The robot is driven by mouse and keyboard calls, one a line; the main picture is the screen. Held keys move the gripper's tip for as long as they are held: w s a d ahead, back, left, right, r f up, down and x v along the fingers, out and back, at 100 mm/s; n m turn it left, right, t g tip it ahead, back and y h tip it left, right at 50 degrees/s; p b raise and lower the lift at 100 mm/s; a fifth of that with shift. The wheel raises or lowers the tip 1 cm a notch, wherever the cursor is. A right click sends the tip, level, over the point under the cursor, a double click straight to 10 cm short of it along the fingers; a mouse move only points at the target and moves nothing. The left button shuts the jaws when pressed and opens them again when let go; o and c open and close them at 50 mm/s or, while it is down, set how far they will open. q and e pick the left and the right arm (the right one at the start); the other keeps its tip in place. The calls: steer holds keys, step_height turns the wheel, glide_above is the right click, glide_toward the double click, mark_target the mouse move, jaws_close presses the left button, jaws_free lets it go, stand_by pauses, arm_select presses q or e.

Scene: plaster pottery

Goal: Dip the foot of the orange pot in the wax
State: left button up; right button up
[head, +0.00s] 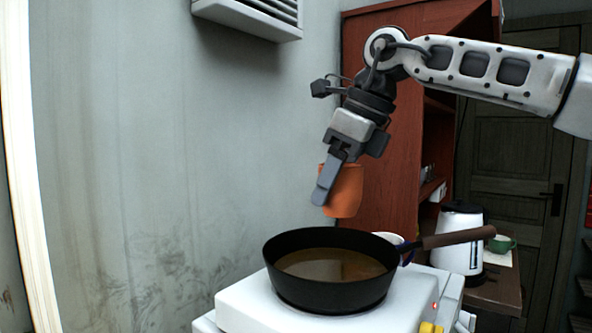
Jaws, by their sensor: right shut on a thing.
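The orange pot (346,194) is held in the air above the far right part of the black pan. My right gripper (324,188) is shut on the pot, with one finger showing in front of its left side. The pot looks roughly upright, and its lower end is clear of the pan. The black pan (285,288) holds a flat brown liquid, the wax (330,264). It stands on a white hot plate (245,306), with its brown handle (460,238) pointing right. My left gripper is not in view.
A white cup with a blue handle (408,252) is partly hidden behind the pan. A white kettle (462,222) and a green cup (501,243) stand on a table at the right. A red-brown cabinet (382,130) and a grey wall (150,150) are behind.

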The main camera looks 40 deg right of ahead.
mark_target(326, 209)
steer(key=shift+w+a+r, duration=0.15)
steer(key=shift+w+a, duration=0.3)
steer(key=shift+w, duration=0.05)
steer(key=shift+f, duration=0.3)
steer(key=shift+s+f, duration=0.3)
steer(key=shift+f, duration=0.3)
step_height(326, 209, down, 3)
steer(key=shift+r, duration=0.2)
steer(key=shift+f+b, duration=0.4)
steer(key=shift+f, duration=0.25)
steer(key=shift+w+f+b, duration=0.1)
steer(key=shift+f+b, duration=0.45)
steer(key=shift+f, duration=0.2)
steer(key=shift+f+b, duration=0.35)
steer(key=shift+f, duration=0.45)
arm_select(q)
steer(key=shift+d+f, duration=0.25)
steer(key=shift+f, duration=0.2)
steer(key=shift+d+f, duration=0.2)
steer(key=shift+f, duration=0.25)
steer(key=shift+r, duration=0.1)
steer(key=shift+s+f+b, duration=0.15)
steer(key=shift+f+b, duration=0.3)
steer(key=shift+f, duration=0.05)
arm_select(e)
steer(key=shift+f, duration=0.35)
